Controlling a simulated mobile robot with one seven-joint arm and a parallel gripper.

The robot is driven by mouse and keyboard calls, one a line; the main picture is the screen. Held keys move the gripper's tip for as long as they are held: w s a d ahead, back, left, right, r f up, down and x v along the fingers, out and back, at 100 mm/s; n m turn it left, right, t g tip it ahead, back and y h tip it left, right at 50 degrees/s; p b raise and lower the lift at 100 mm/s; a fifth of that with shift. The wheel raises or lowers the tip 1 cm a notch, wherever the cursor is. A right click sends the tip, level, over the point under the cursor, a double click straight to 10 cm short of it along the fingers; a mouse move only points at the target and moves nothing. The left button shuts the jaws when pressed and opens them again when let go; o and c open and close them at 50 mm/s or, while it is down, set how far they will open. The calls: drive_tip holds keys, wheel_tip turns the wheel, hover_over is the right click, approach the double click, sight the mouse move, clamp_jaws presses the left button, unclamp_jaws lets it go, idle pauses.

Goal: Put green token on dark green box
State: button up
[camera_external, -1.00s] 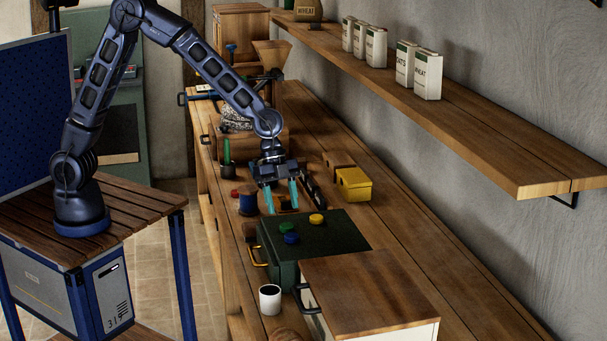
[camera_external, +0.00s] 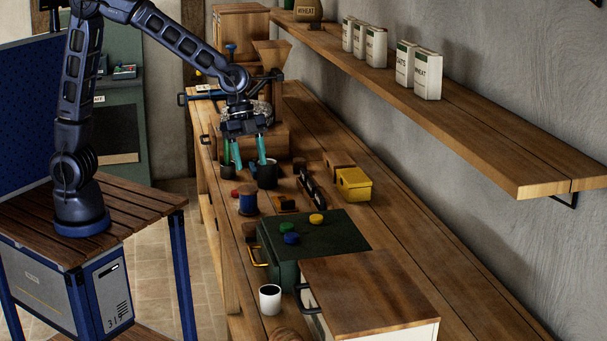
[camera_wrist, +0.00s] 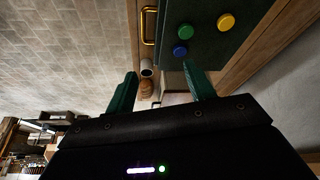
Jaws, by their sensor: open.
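The green token (camera_external: 287,228) lies on top of the dark green box (camera_external: 335,236), near its left edge. A blue token (camera_external: 291,239) is close beside it and a yellow token (camera_external: 316,219) lies farther right on the same lid. In the wrist view the green token (camera_wrist: 185,31) and the box top (camera_wrist: 206,62) show at the upper right. My gripper (camera_external: 248,164) is open and empty, with teal fingers pointing down. It is above the bench, behind the box and apart from the tokens, near a dark cup (camera_external: 267,176).
A blue spool (camera_external: 248,200), a yellow box (camera_external: 353,184) and a white mug (camera_external: 270,299) stand on the bench around the green box. A wood-topped white box (camera_external: 368,290) is in front. A shelf (camera_external: 440,115) with canisters runs along the wall.

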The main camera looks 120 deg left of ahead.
drive_tip(key=s+d+r+n+y, duration=0.1)
drive_tip(key=s+d+r, duration=0.25)
drive_tip(key=s, duration=0.55)
drive_tip(key=s+d+r+n, duration=0.25)
drive_tip(key=s+d, duration=0.25)
drive_tip(key=s, duration=0.4)
drive_tip(key=s+d+r+y, duration=0.1)
drive_tip(key=s+d+r, duration=0.25)
drive_tip(key=s, duration=0.55)
drive_tip(key=s+d+f+n, duration=0.1)
drive_tip(key=s+f+n, duration=0.1)
drive_tip(key=s, duration=0.7)
drive_tip(key=shift+s+d+t, duration=0.25)
drive_tip(key=shift+d+t, duration=0.05)
drive_tip(key=shift+t, duration=0.1)
